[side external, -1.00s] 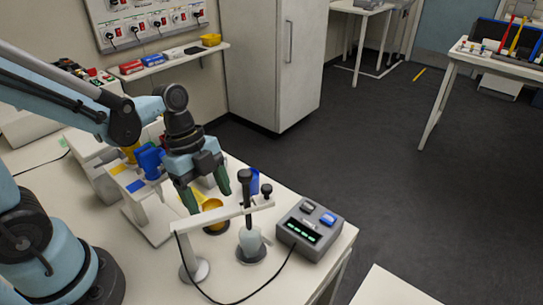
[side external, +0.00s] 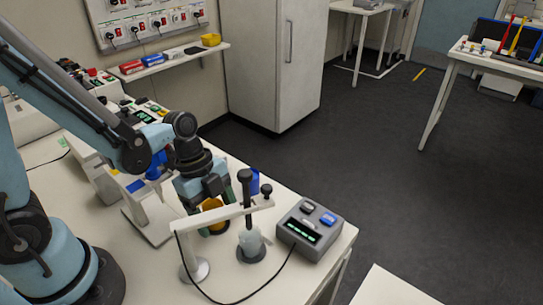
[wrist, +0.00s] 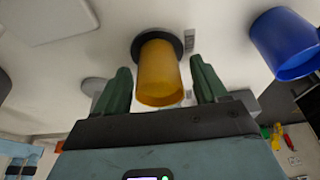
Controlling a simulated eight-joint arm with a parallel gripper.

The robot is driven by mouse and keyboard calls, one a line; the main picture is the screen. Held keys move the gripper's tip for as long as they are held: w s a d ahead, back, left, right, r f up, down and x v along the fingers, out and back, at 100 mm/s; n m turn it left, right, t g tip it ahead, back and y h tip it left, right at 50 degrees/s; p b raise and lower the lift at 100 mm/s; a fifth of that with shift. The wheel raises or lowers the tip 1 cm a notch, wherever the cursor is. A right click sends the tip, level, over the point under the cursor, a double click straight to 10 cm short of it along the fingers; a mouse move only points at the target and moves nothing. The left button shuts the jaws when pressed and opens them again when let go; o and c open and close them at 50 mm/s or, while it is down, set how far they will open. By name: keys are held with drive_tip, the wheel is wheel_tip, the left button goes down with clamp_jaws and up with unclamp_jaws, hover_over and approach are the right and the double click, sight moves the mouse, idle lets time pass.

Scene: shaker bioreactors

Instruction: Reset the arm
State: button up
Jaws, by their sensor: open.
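My gripper (side external: 207,203) is low over the white bench, in front of the blue-and-white equipment at left. In the wrist view, its two green fingers (wrist: 160,68) are open, one on each side of a yellow cup (wrist: 159,85), with gaps visible between them and the cup. In the side view the yellow cup (side external: 212,204) is partly hidden by the gripper and the stand's arm. The cup sits on a dark round base (wrist: 143,41).
A blue cup (side external: 254,176) stands just right of my gripper, also in the wrist view (wrist: 283,42). A white stand (side external: 196,268) reaches across in front, with a flask (side external: 250,241) under its probe. A grey control box (side external: 309,230) sits right.

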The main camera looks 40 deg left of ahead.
drive_tip(key=shift+v, duration=2.85)
drive_tip(key=shift+r, duration=3.2)
drive_tip(key=shift+d+f, duration=0.1)
drive_tip(key=shift+f, duration=3.05)
drive_tip(key=shift+x, duration=2.9)
drive_tip(key=shift+r, duration=5.05)
drive_tip(key=w+d+n, duration=0.2)
drive_tip(key=w, duration=0.4)
drive_tip(key=shift+d+t, duration=0.3)
drive_tip(key=shift+d, duration=0.05)
drive_tip(key=shift+o, duration=0.4)
drive_tip(key=shift+w+r, duration=0.1)
drive_tip(key=shift+r, duration=0.05)
